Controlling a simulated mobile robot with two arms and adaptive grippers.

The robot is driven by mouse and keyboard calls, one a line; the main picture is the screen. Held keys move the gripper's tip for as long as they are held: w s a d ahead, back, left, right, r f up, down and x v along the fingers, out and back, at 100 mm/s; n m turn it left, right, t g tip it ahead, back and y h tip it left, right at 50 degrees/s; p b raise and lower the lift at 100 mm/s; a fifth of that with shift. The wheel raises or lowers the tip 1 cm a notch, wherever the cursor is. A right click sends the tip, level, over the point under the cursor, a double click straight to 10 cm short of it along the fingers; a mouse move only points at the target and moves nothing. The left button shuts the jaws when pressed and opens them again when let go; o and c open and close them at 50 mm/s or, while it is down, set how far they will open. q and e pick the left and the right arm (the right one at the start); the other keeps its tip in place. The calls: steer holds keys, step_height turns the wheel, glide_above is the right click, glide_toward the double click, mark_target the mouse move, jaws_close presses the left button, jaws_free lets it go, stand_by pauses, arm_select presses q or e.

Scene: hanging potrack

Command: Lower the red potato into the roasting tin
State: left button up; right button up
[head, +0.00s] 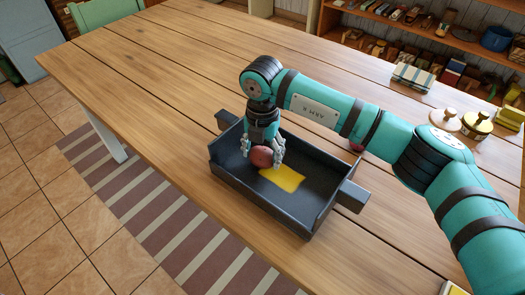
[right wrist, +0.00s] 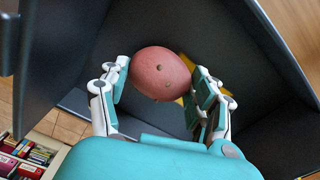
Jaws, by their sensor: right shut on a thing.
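The red potato (head: 262,157) is held between the fingers of my right gripper (head: 263,150), inside the outline of the dark roasting tin (head: 235,187). In the right wrist view the potato (right wrist: 160,74) sits between the two fingertips, with the dark walls of the tin around it. I cannot tell whether the potato touches the tin's floor. A flat yellow patch (head: 283,178) lies on the tin's floor beside the potato. My left gripper is not in view.
The tin stands on a long wooden table (head: 150,110) with clear room to its left. A striped box (head: 413,77) and jars (head: 477,124) stand at the right. A dark red round thing (head: 356,147) shows partly behind my right arm.

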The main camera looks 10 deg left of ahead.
mark_target(263, 151)
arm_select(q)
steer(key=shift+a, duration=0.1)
arm_select(e)
steer(key=o, duration=1.3)
step_height(263, 151, up, 7)
steer(key=shift+r, duration=0.2)
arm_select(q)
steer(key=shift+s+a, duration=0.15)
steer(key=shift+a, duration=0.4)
arm_select(e)
steer(key=shift+r, duration=0.25)
